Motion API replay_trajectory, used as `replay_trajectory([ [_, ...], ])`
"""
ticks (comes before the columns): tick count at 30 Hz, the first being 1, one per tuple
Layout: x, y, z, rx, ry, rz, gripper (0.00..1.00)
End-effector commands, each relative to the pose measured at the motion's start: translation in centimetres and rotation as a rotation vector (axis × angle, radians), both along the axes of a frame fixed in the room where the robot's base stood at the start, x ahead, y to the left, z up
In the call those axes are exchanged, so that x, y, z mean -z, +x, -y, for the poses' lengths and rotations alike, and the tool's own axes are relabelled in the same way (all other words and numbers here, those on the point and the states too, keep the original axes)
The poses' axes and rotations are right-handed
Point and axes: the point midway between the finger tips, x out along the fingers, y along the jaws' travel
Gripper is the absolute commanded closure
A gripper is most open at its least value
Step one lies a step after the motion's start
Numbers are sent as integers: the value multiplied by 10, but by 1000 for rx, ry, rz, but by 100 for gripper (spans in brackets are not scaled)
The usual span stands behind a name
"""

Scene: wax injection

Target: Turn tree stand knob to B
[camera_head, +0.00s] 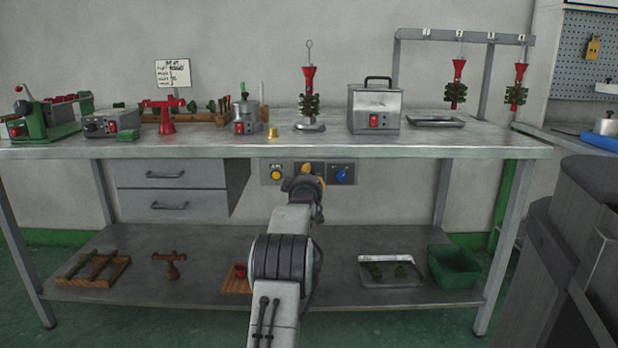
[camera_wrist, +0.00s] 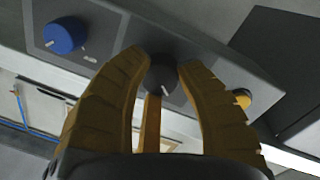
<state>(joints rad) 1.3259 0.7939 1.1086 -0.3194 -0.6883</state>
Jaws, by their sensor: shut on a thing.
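A grey control panel (camera_head: 351,165) hangs under the front edge of the workbench. It carries a yellow knob (camera_head: 277,173) on the left and a blue knob (camera_head: 341,174) on the right. My gripper (camera_head: 308,178) is at the middle of the panel and hides that part in the head view. In the wrist view, my gripper (camera_wrist: 162,72) is shut on a black knob (camera_wrist: 160,78), with one yellow finger on each side. The blue knob (camera_wrist: 64,36) is left and the yellow knob (camera_wrist: 243,98) right there. The letters by the knobs are unreadable.
Above, a red and green wax tree (camera_head: 309,100) stands on a small metal base on the workbench (camera_head: 220,145). Drawers (camera_head: 172,190) are left of the panel. A lower shelf (camera_head: 210,270) holds trays and a green bin (camera_head: 455,266).

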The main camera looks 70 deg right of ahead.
Motion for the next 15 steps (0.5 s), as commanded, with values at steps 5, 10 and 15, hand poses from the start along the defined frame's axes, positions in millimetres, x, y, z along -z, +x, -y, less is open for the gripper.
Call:
replay_trajectory([
  [5,-1,0,0,3,45,133,100],
  [10,-2,0,0,6,88,259,100],
  [15,-2,1,0,9,122,367,100],
])
